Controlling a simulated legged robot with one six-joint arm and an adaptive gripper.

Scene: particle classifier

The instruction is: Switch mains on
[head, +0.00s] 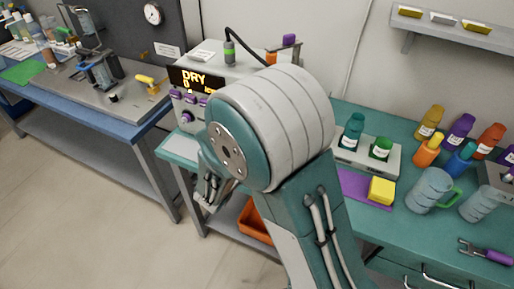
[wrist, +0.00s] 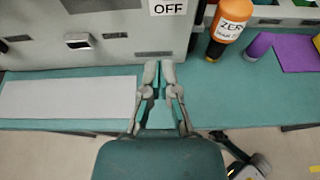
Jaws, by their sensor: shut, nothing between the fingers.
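The machine (head: 208,62) stands on the teal bench in the head view, with a lit display (head: 195,79) reading "DRY" and purple knobs (head: 187,118) below it. In the wrist view its grey front panel (wrist: 115,25) fills the upper left, with an "OFF" label (wrist: 168,7) at the top edge. No switch lever can be made out; what is above the label is out of frame. My gripper (wrist: 159,66) is shut and empty, its fingertips in front of the panel below the label. Contact cannot be told. In the head view my gripper (head: 211,190) is partly hidden by my arm.
An orange bottle (wrist: 232,25) stands just right of the panel in the wrist view. A purple object (wrist: 259,46) and purple mat (wrist: 292,52) lie beyond it. A pale sheet (wrist: 70,98) lies on the bench at left.

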